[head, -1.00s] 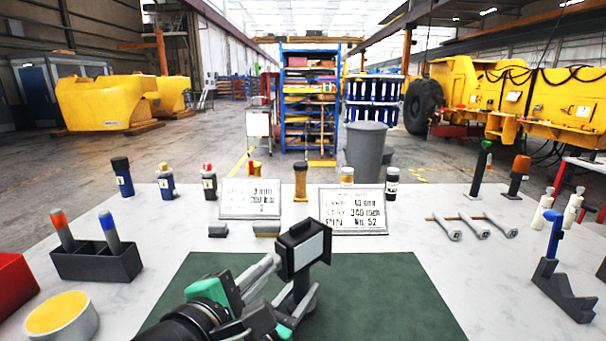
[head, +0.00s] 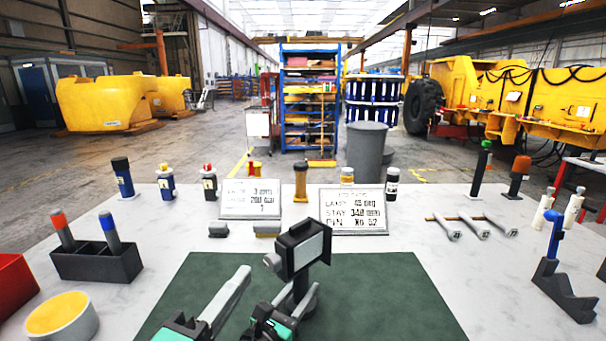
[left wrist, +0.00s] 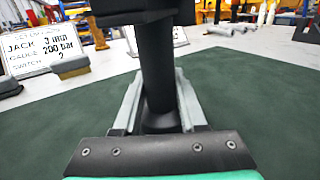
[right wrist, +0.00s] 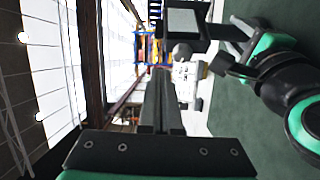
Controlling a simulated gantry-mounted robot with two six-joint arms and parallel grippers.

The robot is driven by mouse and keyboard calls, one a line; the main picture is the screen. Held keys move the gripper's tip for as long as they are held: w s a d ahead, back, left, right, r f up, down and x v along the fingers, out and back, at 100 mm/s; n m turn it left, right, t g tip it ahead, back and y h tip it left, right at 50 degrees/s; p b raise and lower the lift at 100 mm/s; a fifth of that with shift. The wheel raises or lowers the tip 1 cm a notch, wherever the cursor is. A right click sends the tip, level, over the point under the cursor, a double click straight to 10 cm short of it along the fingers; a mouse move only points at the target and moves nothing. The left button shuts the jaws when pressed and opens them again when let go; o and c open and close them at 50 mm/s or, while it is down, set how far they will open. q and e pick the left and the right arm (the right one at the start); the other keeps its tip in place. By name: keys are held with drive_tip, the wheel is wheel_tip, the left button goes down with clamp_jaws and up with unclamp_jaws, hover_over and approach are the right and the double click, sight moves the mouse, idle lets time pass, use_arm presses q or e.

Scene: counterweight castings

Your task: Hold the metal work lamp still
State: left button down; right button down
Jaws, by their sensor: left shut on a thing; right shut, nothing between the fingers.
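Small blocks (head: 218,230) lie before the left sign (head: 250,198). A dark holder (head: 97,264) and yellow-topped tin (head: 60,314) stand left; a blue-and-black stand (head: 562,285) is right. The green mat (head: 400,295) is clear right of the lamp.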

drive_tip(key=shift+n, duration=0.3)
drive_tip(key=shift+w+d+f, duration=1.05)
drive_tip(key=shift+d, duration=0.2)
drive_tip(key=shift+w+d+f, duration=1)
drive_tip(key=shift+d+f, duration=0.05)
drive_tip(key=shift+d, duration=0.2)
drive_tip(key=shift+w+a, duration=0.25)
drive_tip(key=shift+a, duration=0.05)
drive_tip(key=shift+r, duration=0.25)
drive_tip(key=shift+s+d, duration=0.1)
drive_tip(key=shift+s+d, duration=0.2)
drive_tip(key=s+a, duration=0.4)
drive_tip(key=shift+a, duration=0.15)
drive_tip(key=shift+s, duration=0.1)
